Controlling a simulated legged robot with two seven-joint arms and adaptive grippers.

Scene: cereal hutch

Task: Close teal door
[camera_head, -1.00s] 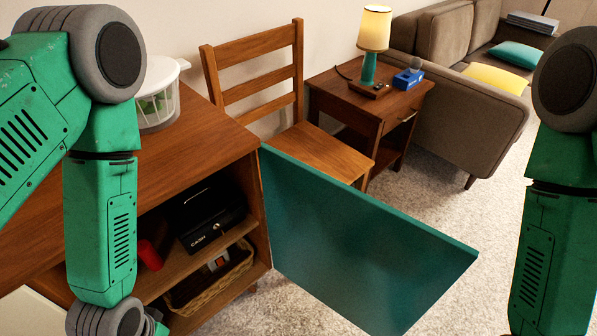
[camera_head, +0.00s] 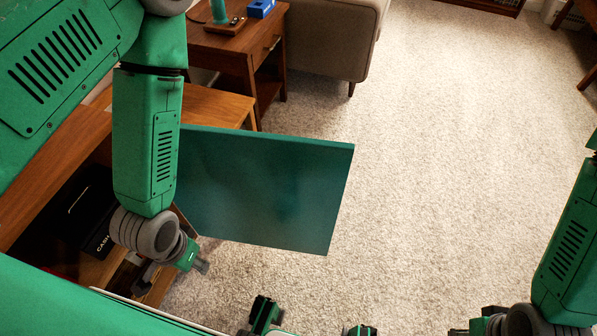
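The teal door (camera_head: 265,190) stands open in the head view, sticking out to the right from the wooden cabinet (camera_head: 62,150). Its free edge is over the carpet. My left arm hangs in front of the cabinet and hides the door's hinge side. My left gripper (camera_head: 178,272) is low in front of the cabinet opening, left of the door's lower part. I cannot tell whether it touches the door, and its finger opening is unclear. My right gripper (camera_head: 474,327) is partly cut off at the bottom right edge, well away from the door; its fingers are not clear.
A black cash box (camera_head: 90,225) is inside the cabinet. Open carpet (camera_head: 455,140) lies to the right of the door.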

